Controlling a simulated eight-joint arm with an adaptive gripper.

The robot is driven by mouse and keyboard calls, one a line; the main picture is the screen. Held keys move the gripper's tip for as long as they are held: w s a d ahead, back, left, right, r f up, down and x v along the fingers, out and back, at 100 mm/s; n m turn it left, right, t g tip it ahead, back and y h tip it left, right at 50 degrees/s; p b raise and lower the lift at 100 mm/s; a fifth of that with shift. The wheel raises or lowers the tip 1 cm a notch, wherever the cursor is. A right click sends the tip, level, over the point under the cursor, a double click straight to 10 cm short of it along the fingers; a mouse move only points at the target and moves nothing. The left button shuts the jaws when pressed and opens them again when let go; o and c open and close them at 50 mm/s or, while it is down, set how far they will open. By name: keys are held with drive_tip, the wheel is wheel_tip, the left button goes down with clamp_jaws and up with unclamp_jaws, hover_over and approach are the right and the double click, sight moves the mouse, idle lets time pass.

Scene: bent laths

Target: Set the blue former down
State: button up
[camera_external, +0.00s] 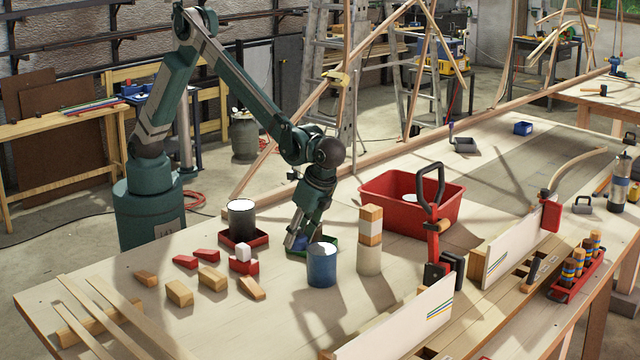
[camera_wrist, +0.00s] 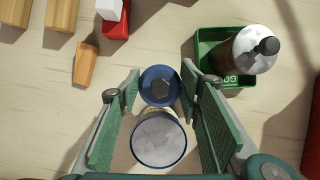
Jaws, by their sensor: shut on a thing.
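The blue former (camera_wrist: 150,76) is a round blue piece with a dark six-sided knob, between my fingertips in the wrist view. My gripper (camera_wrist: 160,80) is shut on it. In the external view my gripper (camera_external: 297,240) points down, low over the table, with a bit of blue at its tips. Whether the former touches the table I cannot tell. A blue can (camera_external: 322,268) with a pale top stands just right of and in front of my gripper. A blue-rimmed pale top (camera_wrist: 160,140) lies below the former in the wrist view.
A green tray (camera_wrist: 208,50) lies right of my fingers, overlapped by a pale round thing (camera_wrist: 255,48) with a dark knob. A striped post (camera_external: 369,262), a black can (camera_external: 241,220) and a red bin (camera_external: 385,205) stand around. Wooden blocks (camera_external: 180,293) lie front left.

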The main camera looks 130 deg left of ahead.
drive_tip(key=s+a+r+m+y+b, duration=0.1)
drive_tip(key=s+a+r+m, duration=0.1)
drive_tip(key=a, duration=1.4)
drive_tip(key=s+a+r+m+y, duration=0.1)
drive_tip(key=a+r+m, duration=0.15)
drive_tip(key=a, duration=1.35)
drive_tip(key=s+a+r+m+b, duration=0.1)
drive_tip(key=s+a+r+m, duration=0.15)
drive_tip(key=a, duration=1.35)
drive_tip(key=s+a+f+m+p, duration=0.1)
drive_tip(key=s+a+f+p, duration=0.1)
drive_tip(key=s+a, duration=0.9)
drive_tip(key=s+a+f+y+p, duration=0.1)
drive_tip(key=s+a+f+p, duration=0.2)
drive_tip(key=s+a, duration=0.9)
drive_tip(key=shift+s+a+f+m+t+p, duration=0.15)
drive_tip(key=shift+s+m+t+p, duration=0.25)
drive_tip(key=shift+s+p, duration=0.05)
drive_tip(key=shift+f, duration=3.15)
drive_tip(key=shift+f, duration=1.85)
